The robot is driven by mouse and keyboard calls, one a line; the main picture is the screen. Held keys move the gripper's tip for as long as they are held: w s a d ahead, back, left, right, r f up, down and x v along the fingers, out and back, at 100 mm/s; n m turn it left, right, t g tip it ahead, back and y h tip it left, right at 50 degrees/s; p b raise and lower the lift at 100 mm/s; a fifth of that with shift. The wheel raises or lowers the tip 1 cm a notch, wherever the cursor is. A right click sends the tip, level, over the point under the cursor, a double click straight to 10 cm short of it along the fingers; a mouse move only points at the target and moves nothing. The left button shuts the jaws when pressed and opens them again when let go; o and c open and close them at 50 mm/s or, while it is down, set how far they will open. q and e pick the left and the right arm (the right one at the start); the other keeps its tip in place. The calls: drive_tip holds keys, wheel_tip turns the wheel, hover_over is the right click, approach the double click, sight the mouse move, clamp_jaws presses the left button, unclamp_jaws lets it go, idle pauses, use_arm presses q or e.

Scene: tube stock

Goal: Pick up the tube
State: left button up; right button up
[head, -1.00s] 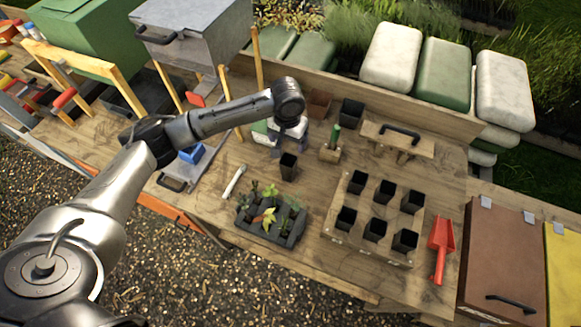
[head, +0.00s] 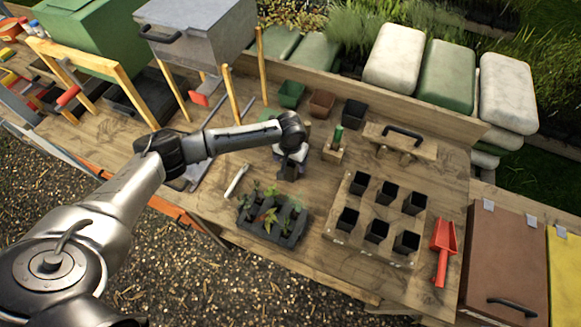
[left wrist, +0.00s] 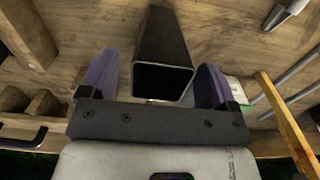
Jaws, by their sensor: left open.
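The tube is a black, square, open-topped pot; in the left wrist view the tube (left wrist: 163,45) stands between the two purple fingers with its open mouth towards the camera. My left gripper (left wrist: 156,84) is open around it, with a visible gap between each finger and the tube's sides. In the head view my left gripper (head: 289,171) points down over the tube's place on the bench, and the wrist and fingers mostly hide the tube. My right gripper is not in view.
A dark tray of seedlings (head: 256,226) sits just in front, with a white marker (head: 237,180) to its left. A wooden rack (head: 345,232) with several black pots stands to the right, beside a red scoop (head: 443,250). A wooden block with a green-handled tool (head: 336,141) is close right.

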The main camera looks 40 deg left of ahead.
use_arm(q)
drive_tip(key=shift+f, duration=1.05)
drive_tip(key=shift+c, duration=0.2)
drive_tip(key=c, duration=1)
drive_tip(key=shift+r, duration=0.15)
